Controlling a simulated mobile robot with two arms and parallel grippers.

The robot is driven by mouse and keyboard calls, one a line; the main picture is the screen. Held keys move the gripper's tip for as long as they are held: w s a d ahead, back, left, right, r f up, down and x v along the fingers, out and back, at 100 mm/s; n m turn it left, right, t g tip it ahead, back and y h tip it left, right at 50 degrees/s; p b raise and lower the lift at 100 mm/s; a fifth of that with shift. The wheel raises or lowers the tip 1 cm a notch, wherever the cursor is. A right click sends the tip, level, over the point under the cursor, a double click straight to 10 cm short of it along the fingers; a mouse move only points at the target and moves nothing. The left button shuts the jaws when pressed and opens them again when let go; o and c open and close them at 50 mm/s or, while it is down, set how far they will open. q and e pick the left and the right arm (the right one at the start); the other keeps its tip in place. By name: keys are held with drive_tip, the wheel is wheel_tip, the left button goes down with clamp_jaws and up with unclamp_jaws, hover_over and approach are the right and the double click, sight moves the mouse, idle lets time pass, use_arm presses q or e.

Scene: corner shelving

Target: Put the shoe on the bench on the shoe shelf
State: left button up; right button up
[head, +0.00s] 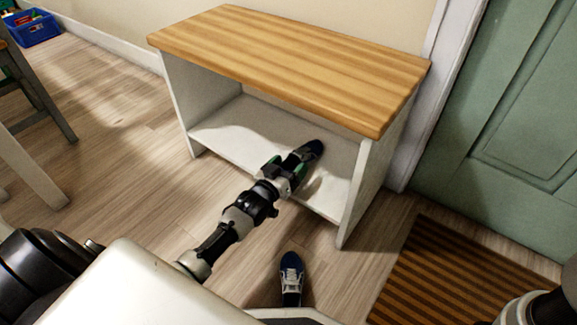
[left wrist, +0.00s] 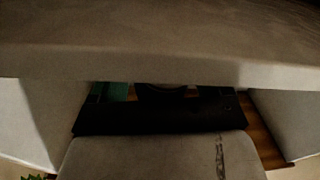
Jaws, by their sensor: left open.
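The bench has a striped wooden top (head: 290,62), which is bare. Under it is a white shoe shelf (head: 235,130). A dark blue shoe (head: 312,148) is on the shelf, partly hidden by my left gripper. My left gripper (head: 298,163) is open and reaches in under the top, right at this shoe; whether it touches the shoe I cannot tell. A second dark blue shoe with pale laces (head: 291,277) stands on the floor in front of the bench. The left wrist view is dark, and no shoe can be made out clearly there. My right gripper is not in view.
A brown striped doormat (head: 455,275) lies at the right, before a green door (head: 520,130). The bench's white right side panel (head: 362,185) stands close to my left gripper. A blue crate (head: 36,28) and chair legs are at the far left. Wooden floor left of the bench is clear.

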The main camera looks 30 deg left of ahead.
use_arm(q)
drive_tip(key=s+a+p, duration=0.1)
drive_tip(key=s+p, duration=0.5)
drive_tip(key=s, duration=0.6)
drive_tip(key=shift+p, duration=0.35)
